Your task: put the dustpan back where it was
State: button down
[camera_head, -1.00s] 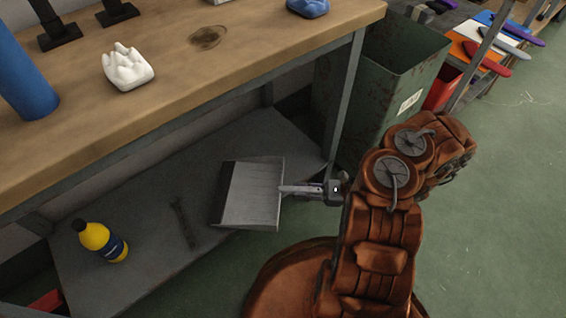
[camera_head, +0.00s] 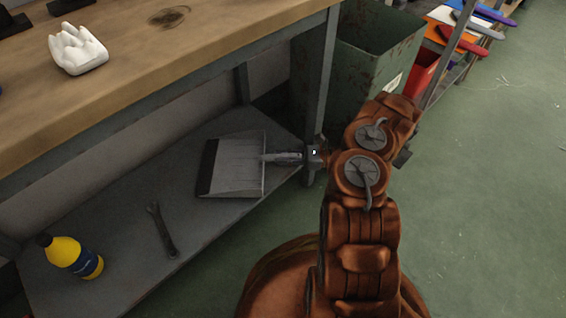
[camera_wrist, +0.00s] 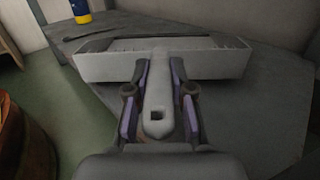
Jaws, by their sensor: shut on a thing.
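The grey dustpan (camera_head: 236,165) is over the right part of the lower shelf (camera_head: 120,225) under the workbench, its wide pan pointing left. My gripper (camera_head: 297,157) is at its right, shut on the handle. In the wrist view, the two fingers (camera_wrist: 158,98) flank the handle of the dustpan (camera_wrist: 110,65), and the pan lies ahead of them. The pan looks level and low over the shelf; I cannot tell whether it touches it.
A wrench (camera_head: 162,229) and a yellow bottle (camera_head: 73,257) are on the shelf to the left. The bench leg (camera_head: 321,90) stands close to my gripper, with a green bin (camera_head: 370,60) behind it. A white object (camera_head: 78,49) sits on the benchtop (camera_head: 130,75).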

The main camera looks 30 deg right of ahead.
jog(key=shift+f, duration=0.75)
jog(key=shift+f, duration=0.15)
jog(key=c, duration=1)
grip_release()
jog(key=shift+s+d+r, duration=0.1)
jog(key=shift+d+r, duration=0.1)
jog(key=p+v, duration=0.3)
jog(key=v, duration=0.8)
jog(key=shift+s+d, duration=0.2)
